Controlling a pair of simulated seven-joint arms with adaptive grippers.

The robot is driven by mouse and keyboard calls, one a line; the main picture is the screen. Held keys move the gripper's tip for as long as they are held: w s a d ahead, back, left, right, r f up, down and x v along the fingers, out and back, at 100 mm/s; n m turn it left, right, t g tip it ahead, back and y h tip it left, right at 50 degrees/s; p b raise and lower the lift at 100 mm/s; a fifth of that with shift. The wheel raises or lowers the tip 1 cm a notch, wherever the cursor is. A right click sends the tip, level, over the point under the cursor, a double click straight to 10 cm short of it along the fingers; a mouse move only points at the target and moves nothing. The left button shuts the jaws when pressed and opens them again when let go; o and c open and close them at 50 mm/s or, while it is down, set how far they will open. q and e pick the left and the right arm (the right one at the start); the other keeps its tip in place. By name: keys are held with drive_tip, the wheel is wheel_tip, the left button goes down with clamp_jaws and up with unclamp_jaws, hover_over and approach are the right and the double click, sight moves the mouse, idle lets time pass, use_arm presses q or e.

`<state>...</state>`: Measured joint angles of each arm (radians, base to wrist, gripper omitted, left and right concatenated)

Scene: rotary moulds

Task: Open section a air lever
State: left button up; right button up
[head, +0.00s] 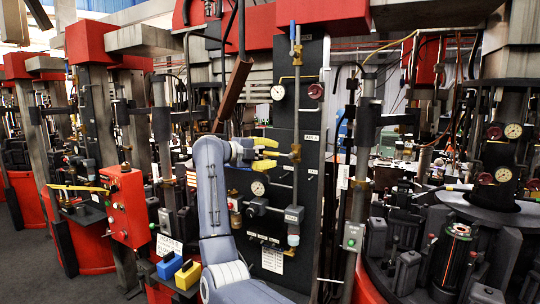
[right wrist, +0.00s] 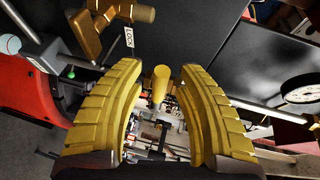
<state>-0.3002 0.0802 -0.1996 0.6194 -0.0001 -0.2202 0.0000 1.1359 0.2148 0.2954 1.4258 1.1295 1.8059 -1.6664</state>
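My right gripper (head: 272,153) is open, with two yellow ribbed fingers, in front of the dark upright panel. Just right of its fingertips in the head view, a brass valve fitting (head: 296,152) sits on a vertical pipe. In the right wrist view my right gripper (right wrist: 162,68) has a short yellow cylindrical handle (right wrist: 160,86) in the gap between its fingers, apparently the air lever. Gaps show on both sides of the handle, so the fingers are not shut on it. Whether the handle is fully within finger depth I cannot tell. My left gripper is not in view.
A pressure gauge (head: 257,188) and regulator hardware sit below the gripper on the panel. Another gauge (head: 278,92) is above. A white tag (right wrist: 129,37) hangs by brass parts in the wrist view. A red control box (head: 127,208) stands left.

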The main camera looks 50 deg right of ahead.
clamp_jaws()
idle(0.6)
